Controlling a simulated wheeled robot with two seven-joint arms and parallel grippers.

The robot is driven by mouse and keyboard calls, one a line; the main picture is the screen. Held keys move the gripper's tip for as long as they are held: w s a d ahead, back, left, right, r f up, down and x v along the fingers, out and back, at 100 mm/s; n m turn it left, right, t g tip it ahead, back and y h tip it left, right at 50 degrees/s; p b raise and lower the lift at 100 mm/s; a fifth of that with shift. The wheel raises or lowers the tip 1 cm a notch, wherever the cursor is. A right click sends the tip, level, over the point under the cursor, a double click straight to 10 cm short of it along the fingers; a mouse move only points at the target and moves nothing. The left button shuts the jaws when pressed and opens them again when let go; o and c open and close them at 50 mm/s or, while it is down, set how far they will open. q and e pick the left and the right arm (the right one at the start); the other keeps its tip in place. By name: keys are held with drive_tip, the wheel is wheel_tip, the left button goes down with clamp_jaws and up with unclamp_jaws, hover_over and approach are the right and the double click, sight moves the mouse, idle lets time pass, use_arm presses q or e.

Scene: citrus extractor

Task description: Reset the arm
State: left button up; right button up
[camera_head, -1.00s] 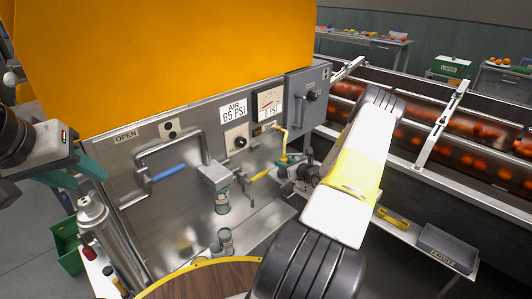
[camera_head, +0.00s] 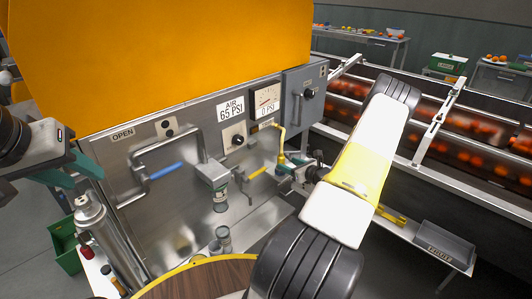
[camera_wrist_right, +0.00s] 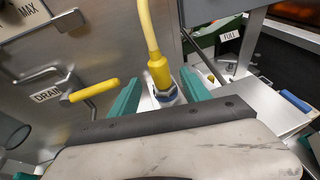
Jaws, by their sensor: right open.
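The reset arm itself is mine: my white and yellow right arm reaches across the front of the steel machine panel. My right gripper (camera_head: 287,166) is at the right end of the panel, by the lower end of a yellow hose (camera_head: 281,141). In the right wrist view, the teal fingers of this gripper (camera_wrist_right: 160,92) stand apart, either side of the hose's yellow end fitting (camera_wrist_right: 158,71). I cannot tell whether they touch it. My left gripper (camera_head: 77,172) is at the left edge, above a metal cylinder; its jaw opening is unclear.
A blue-handled bar (camera_head: 164,171) and a yellow drain handle (camera_wrist_right: 94,90) stick out from the panel. The pressure gauge (camera_head: 267,99) reads about 0 PSI. A round wooden-topped table (camera_head: 205,280) is in front. A conveyor with oranges and a grey tray (camera_head: 445,243) lie right.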

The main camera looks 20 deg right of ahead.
drive_tip(key=shift+v, duration=0.85)
drive_tip(key=a+r+n+g+y, duration=0.6)
drive_tip(key=a+r+n, duration=0.6)
drive_tip(key=a+r, duration=0.65)
drive_tip(key=s+a+r+n+g, duration=0.4)
drive_tip(key=s+a+r+n, duration=0.55)
drive_tip(key=s+a, duration=0.2)
drive_tip(key=s+r+n+t+h, duration=0.1)
drive_tip(key=s+r+n+h, duration=0.2)
drive_tip(key=s+n, duration=0.3)
drive_tip(key=s+r+n+h, duration=0.3)
drive_tip(key=s+r+n, duration=0.2)
drive_tip(key=s, duration=0.5)
drive_tip(key=shift+s+d+n+t+h, duration=0.35)
drive_tip(key=shift+d+n+t, duration=0.1)
drive_tip(key=shift+n, duration=0.5)
